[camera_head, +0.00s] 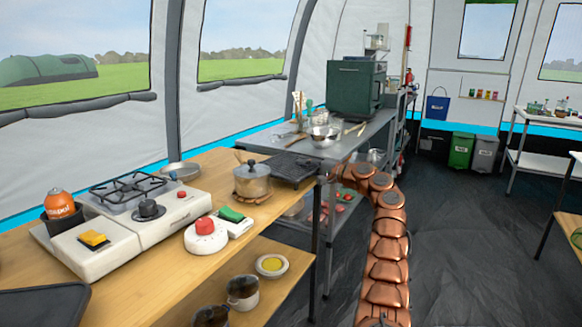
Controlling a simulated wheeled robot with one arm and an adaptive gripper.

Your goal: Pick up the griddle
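A black, flat, ridged griddle (290,168) lies by the far right end of the wooden table, close to the edge of the grey metal counter. My copper-coloured arm comes up from the bottom of the view and bends left at its top. My gripper (329,174) is small in the view, at the right end of the griddle. I cannot tell whether it touches the griddle, and its fingers are too small and unclear to show whether they are open or shut.
A lidded pot (252,181) stands on a trivet just left of the griddle. A gas stove (140,215) and a red-topped white device (205,236) share the wooden table (160,290). The metal counter (350,140) holds bowls and a dark green oven (356,88). Open floor (460,230) lies right.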

